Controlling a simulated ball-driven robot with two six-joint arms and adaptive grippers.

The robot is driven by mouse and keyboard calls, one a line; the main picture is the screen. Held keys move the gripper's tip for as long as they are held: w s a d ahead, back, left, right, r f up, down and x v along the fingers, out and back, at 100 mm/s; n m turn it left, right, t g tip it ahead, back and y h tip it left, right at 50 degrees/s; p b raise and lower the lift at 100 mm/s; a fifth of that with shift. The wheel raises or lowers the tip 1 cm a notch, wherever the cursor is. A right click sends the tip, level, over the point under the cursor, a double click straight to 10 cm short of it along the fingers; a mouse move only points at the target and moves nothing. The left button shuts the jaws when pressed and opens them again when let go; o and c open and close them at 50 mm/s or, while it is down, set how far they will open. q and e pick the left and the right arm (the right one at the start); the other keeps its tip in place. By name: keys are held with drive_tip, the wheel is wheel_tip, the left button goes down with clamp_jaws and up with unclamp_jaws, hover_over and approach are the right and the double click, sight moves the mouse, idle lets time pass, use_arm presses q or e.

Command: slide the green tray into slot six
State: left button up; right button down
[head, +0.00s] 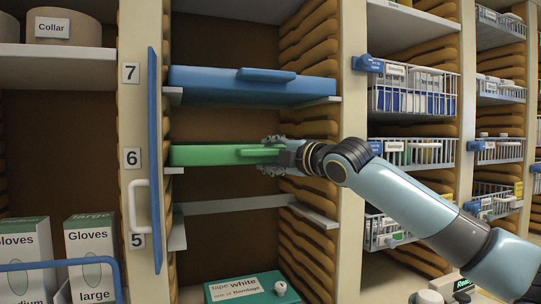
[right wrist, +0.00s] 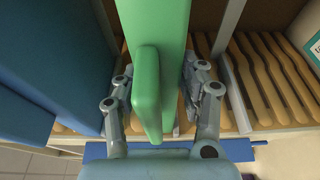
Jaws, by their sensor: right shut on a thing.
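The green tray (head: 205,155) lies level in the cabinet bay, beside the label 6 (head: 132,158). Its front edge and grip bar face out. My right gripper (head: 274,155) is at the right part of the tray's front and is shut on it. In the right wrist view the green tray (right wrist: 165,50) runs between the two fingers (right wrist: 163,98), its grip bar toward the camera. The tray's far end is hidden inside the bay. My left gripper is in neither view.
A blue tray (head: 215,83) sits one level above. A blue door panel (head: 155,150) with a white handle stands at the bay's left edge. A teal box (head: 240,290) lies below. Wire baskets (head: 413,92) hang at the right. The slot level below the green tray is empty.

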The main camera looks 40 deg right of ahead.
drive_tip(key=c, duration=0.6)
unclamp_jaws()
drive_tip(key=shift+c, duration=0.2)
drive_tip(key=s, duration=0.7)
drive_tip(key=shift+s, duration=0.25)
